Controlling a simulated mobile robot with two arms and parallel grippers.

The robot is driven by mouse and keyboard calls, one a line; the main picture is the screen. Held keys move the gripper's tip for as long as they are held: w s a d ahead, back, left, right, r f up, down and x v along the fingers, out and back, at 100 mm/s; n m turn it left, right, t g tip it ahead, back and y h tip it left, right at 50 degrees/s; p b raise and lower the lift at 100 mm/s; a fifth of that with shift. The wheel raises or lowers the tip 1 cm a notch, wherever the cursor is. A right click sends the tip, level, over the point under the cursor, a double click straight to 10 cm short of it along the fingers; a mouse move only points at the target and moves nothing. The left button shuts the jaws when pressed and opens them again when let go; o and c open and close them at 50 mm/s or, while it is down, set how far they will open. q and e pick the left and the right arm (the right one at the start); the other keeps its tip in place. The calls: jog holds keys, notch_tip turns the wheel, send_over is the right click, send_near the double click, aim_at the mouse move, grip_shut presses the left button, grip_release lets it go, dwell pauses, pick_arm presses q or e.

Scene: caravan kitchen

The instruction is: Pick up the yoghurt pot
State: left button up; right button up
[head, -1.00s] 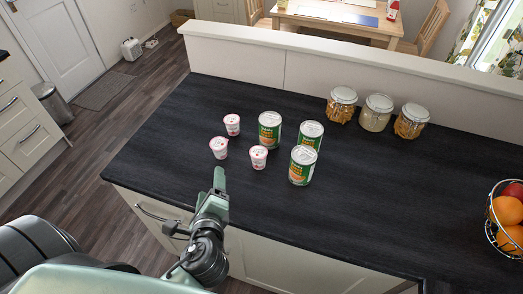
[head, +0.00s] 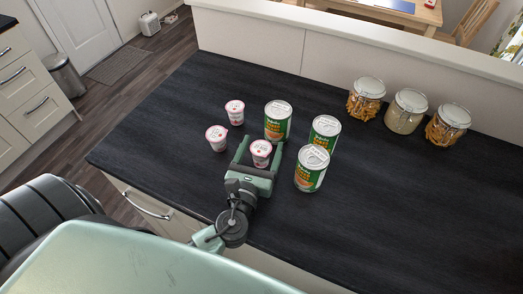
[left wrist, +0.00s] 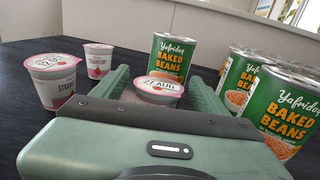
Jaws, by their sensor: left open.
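Three small white yoghurt pots with pink print stand on the dark worktop. The front yoghurt pot (head: 261,150) is between the open fingers of my left gripper (head: 257,157); it also shows in the left wrist view (left wrist: 160,86), its lower part hidden by the gripper body. A second pot (head: 217,138) stands just left of the gripper, in the left wrist view (left wrist: 55,82) outside the left finger. The third pot (head: 235,112) stands further back. I cannot tell whether the fingers touch the front pot. My right gripper is not in view.
Three green baked beans tins stand close by: one behind the gripper (head: 278,120), one to its right (head: 311,168) and one further back right (head: 324,134). Glass jars (head: 407,110) line the back wall. The worktop (head: 400,210) is clear at the front right.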

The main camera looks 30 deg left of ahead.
aim_at(262, 145)
pick_arm(q)
jog(key=x, duration=0.3)
jog(key=shift+a, duration=0.1)
jog(key=shift+f, duration=0.1)
jog(key=c, duration=1.3)
jog(key=shift+c, duration=0.9)
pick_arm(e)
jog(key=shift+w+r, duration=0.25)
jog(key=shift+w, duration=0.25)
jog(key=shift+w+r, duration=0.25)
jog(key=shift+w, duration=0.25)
pick_arm(q)
jog(key=shift+p, duration=0.3)
